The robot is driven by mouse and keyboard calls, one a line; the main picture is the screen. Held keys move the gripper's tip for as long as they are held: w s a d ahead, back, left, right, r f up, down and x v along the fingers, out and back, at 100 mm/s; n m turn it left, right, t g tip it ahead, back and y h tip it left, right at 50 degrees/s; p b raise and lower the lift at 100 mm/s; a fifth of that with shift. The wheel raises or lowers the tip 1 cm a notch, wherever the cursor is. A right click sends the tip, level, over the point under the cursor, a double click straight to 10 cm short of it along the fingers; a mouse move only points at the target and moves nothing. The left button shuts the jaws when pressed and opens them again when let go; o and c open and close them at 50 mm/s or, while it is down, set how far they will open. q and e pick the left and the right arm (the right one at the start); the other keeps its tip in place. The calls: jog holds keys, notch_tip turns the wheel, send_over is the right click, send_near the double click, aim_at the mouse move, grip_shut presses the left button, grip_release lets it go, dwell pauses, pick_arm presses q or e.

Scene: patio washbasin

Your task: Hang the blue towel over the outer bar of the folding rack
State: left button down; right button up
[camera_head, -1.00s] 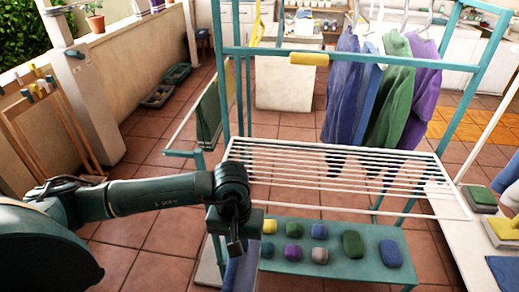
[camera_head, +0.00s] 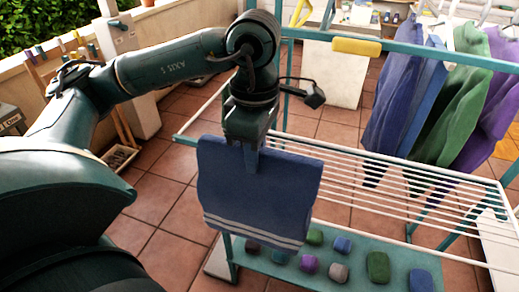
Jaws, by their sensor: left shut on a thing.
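My left gripper (camera_head: 251,158) is shut on the blue towel (camera_head: 258,196) near its top edge. The towel hangs down flat from the fingers, with pale stripes near its lower edge. It is in front of the folding rack, whose white bars (camera_head: 400,188) run to the right behind it. The towel covers the near left part of the rack. I cannot tell whether it touches the bars. A white bar at the rack's left side (camera_head: 203,110) shows partly behind my arm. My right gripper is not in view.
Blue, green and purple garments (camera_head: 440,95) hang at the back right. A yellow piece (camera_head: 356,46) sits on the teal upper rail (camera_head: 420,54). Tiled floor (camera_head: 165,195) is open at the left.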

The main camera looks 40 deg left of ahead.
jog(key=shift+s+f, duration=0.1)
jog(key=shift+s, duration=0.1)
pick_arm(q)
jog(key=w, duration=0.1)
jog(key=w+a+b, duration=0.1)
jog(key=w, duration=0.1)
jog(key=w+f, duration=0.1)
jog(key=w, duration=0.1)
jog(key=shift+w+a+b, duration=0.15)
jog(key=shift+a+b, duration=0.05)
jog(key=shift+b, duration=0.2)
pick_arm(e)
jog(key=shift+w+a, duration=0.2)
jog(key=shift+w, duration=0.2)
pick_arm(q)
jog(key=shift+w, duration=0.15)
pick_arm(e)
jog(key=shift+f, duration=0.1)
pick_arm(q)
jog(key=shift+w+a, duration=0.2)
jog(key=shift+w, duration=0.45)
jog(key=shift+w+a, duration=0.2)
jog(key=shift+w, duration=0.5)
jog(key=shift+w+a, duration=0.2)
jog(key=shift+w, duration=0.45)
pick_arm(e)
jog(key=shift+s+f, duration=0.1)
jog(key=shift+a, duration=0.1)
pick_arm(q)
jog(key=shift+f, duration=0.1)
